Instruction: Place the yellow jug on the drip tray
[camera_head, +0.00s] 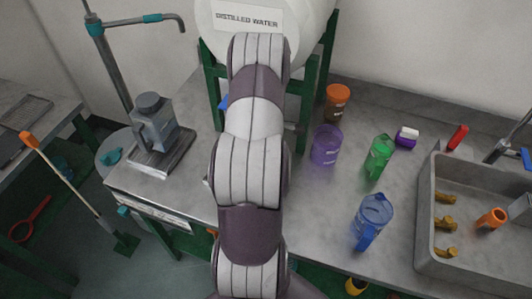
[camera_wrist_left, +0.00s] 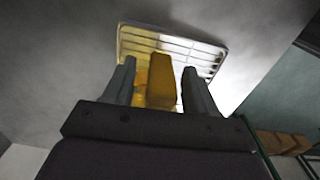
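In the left wrist view, a yellow piece (camera_wrist_left: 161,80), apparently part of the yellow jug, stands between the two fingers of my left gripper (camera_wrist_left: 160,88). In the head view, my arm runs up the middle and hides the gripper, the jug and the area below the distilled water tank (camera_head: 310,20). I cannot pick out the drip tray for certain. My right gripper is not in view.
A sink (camera_head: 440,190) is at right. Counter shows between jugs and sink.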

